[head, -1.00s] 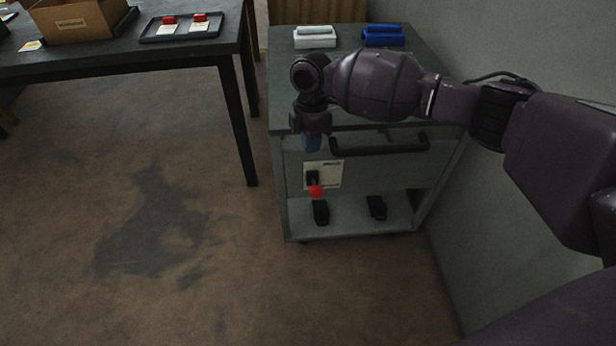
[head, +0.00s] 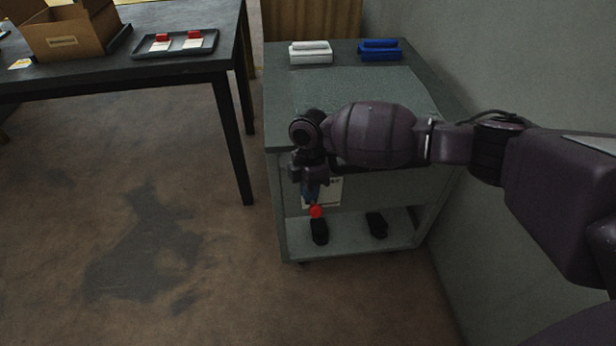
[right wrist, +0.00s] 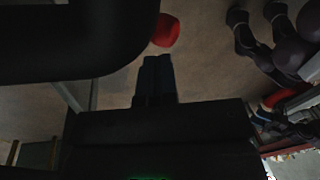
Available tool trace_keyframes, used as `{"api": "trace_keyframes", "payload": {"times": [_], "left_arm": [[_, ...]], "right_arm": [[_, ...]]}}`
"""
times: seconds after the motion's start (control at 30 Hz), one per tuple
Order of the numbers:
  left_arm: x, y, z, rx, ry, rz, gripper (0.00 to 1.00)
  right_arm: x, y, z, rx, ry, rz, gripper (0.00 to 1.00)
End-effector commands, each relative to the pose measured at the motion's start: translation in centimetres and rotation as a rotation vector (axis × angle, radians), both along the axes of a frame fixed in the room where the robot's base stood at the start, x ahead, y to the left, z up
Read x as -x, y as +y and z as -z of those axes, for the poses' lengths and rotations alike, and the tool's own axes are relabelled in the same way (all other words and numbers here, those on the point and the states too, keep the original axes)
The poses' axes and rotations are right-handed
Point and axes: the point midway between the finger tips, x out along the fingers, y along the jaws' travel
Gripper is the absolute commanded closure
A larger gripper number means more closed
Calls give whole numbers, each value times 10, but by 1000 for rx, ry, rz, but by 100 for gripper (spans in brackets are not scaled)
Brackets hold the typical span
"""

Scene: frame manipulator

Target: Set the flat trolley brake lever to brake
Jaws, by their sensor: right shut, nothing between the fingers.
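The grey flat trolley (head: 425,85) stands against the wall on the right. Its brake lever ends in a red ball knob (head: 316,211) at the trolley's front, just under a white label plate (head: 331,190) that my gripper partly covers. My right gripper (head: 312,194) is shut and empty, pointing down directly above the knob. In the right wrist view the blue-grey fingers (right wrist: 154,80) are together and the red knob (right wrist: 166,30) shows just beyond their tips. I cannot tell whether they touch it. The lever's shaft is mostly hidden. My left gripper is not in view.
White (head: 311,53) and blue (head: 380,50) blocks sit on the trolley top. Two black pedal-like pieces (head: 320,231) (head: 377,225) are on its lower shelf. A dark table (head: 120,65) with a box (head: 72,32) and a tray (head: 174,44) stands left. Floor between is clear.

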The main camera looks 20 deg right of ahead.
Motion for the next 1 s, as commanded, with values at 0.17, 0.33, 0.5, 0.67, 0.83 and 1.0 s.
{"api": "trace_keyframes", "payload": {"times": [0.17, 0.33, 0.5, 0.67, 0.83, 1.0], "left_arm": [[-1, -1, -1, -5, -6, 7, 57], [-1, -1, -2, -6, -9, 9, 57], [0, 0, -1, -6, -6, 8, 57], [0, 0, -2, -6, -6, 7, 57], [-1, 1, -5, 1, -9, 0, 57], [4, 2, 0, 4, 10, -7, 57]], "right_arm": [[2, 1, 12, -1, 0, 0, 100], [2, 1, 13, -1, -2, 0, 100], [2, 1, 12, -1, -3, 0, 100], [3, 1, 12, 2, -9, 0, 100], [6, 2, 14, 13, -46, 2, 100], [9, 3, 17, 20, -66, 1, 100]]}}
